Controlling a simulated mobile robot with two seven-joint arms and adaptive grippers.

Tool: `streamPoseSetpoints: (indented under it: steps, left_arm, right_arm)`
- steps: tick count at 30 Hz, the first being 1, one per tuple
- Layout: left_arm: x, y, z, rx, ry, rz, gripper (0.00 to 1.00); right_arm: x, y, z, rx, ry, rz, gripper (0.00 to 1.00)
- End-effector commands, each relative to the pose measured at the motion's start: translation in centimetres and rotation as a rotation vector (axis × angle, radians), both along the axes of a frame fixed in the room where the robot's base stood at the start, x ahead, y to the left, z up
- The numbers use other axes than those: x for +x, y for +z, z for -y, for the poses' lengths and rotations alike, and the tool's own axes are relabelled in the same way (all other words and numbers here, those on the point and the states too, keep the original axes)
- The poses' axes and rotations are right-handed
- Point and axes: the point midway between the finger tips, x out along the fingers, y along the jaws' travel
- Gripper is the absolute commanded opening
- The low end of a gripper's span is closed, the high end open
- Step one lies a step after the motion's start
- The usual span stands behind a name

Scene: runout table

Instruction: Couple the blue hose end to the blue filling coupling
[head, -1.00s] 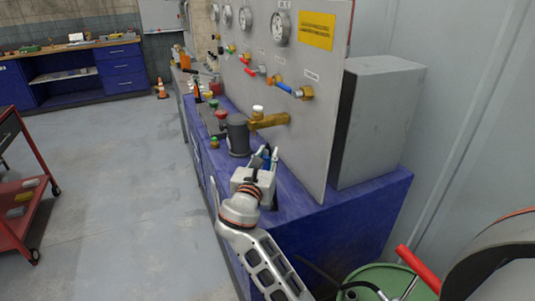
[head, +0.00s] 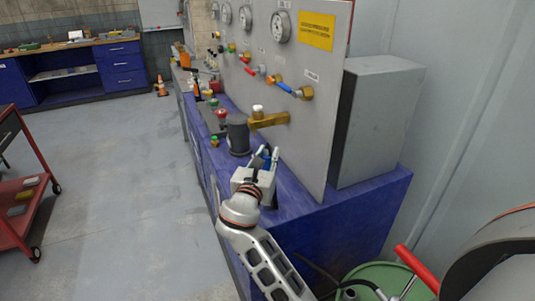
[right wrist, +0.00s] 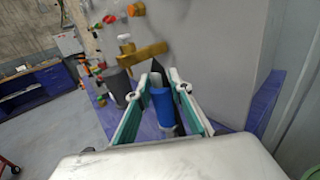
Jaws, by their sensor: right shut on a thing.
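My right gripper (head: 263,158) is over the near end of the blue bench, and its fingers also show in the right wrist view (right wrist: 160,88). It is shut on a blue cylinder, the blue hose end (right wrist: 162,108), which stands between the fingers. Only a little blue shows in the head view. On the grey panel, a blue piece (head: 285,88) with a brass fitting (head: 305,93) sits above and beyond my gripper, clearly apart from it; I take this for the blue coupling, but its mouth is too small to make out. My left gripper is not in view.
A brass spout (head: 269,121) juts from the panel above a dark grey cylinder (head: 238,136) just beyond my gripper. A red knob (head: 222,114) stands behind. A grey box (head: 378,120) is right of the panel. The floor at left is clear, with a red cart (head: 30,205) at the edge.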

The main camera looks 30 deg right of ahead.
Motion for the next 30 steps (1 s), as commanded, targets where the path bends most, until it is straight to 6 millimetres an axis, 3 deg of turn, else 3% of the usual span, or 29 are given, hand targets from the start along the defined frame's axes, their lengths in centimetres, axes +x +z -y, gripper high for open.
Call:
streamPoseSetpoints:
  steps: [30]
  left_arm:
    - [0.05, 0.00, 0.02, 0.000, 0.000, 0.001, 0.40]
  right_arm:
    - [0.01, -0.41, 0.01, -0.001, 0.000, 0.001, 0.00]
